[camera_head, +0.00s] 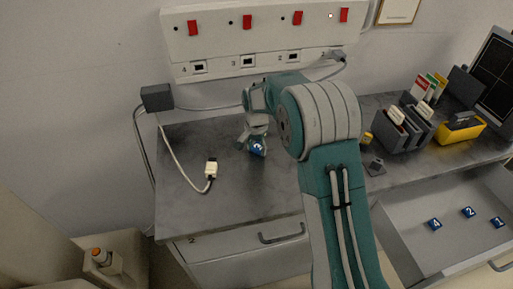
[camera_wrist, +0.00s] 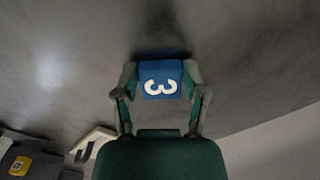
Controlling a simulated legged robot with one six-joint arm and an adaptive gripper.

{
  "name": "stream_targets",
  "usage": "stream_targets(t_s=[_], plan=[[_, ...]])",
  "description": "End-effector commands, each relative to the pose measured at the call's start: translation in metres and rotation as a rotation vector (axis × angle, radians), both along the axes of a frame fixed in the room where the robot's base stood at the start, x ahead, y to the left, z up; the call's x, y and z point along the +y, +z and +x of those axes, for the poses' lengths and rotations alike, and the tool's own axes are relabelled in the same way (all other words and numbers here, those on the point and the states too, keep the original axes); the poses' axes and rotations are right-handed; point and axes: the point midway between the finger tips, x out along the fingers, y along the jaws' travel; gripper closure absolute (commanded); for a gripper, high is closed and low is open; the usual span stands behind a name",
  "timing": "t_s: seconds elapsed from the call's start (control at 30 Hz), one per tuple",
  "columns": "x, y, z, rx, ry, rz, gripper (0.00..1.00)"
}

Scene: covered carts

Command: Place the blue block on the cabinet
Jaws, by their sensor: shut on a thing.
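The blue block (camera_head: 258,147) with a white 3 is between the fingers of my gripper (camera_head: 256,140). In the wrist view the blue block (camera_wrist: 162,80) sits squarely between both fingertips of my gripper (camera_wrist: 161,82), which is shut on it. The block is over the grey top of the cabinet (camera_head: 185,170); I cannot tell whether it touches the surface. My arm hides part of the cabinet top to the right of the block.
A white plug (camera_head: 211,168) on a cable lies left of the block. A wall panel (camera_head: 220,55) has red switches and numbered sockets. An open drawer (camera_head: 400,215) at the right holds several blue blocks (camera_head: 468,212). Grey holders (camera_head: 402,132) and a yellow bin (camera_head: 462,132) stand at the right.

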Motion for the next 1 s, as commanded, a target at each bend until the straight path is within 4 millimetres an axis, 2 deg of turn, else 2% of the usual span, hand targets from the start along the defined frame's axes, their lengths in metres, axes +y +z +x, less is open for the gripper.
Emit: stream_targets(t_s=[0.2,0.23,0.27,0.3,0.77,0.87,1.0], plan=[[-0.001,-0.002,0.0,0.001,-0.001,0.001,0.92],[-0.001,-0.001,0.0,0.001,-0.001,0.001,0.31],[-0.001,-0.001,0.0,0.001,-0.001,0.001,0.17],[-0.001,-0.001,0.0,0.001,-0.001,0.001,0.1],[0.0,0.003,0.0,-0.001,0.0,0.001,0.1],[0.0,0.016,0.001,-0.003,0.0,0.001,0.1],[0.0,0.044,0.001,-0.005,0.0,0.002,0.1]])
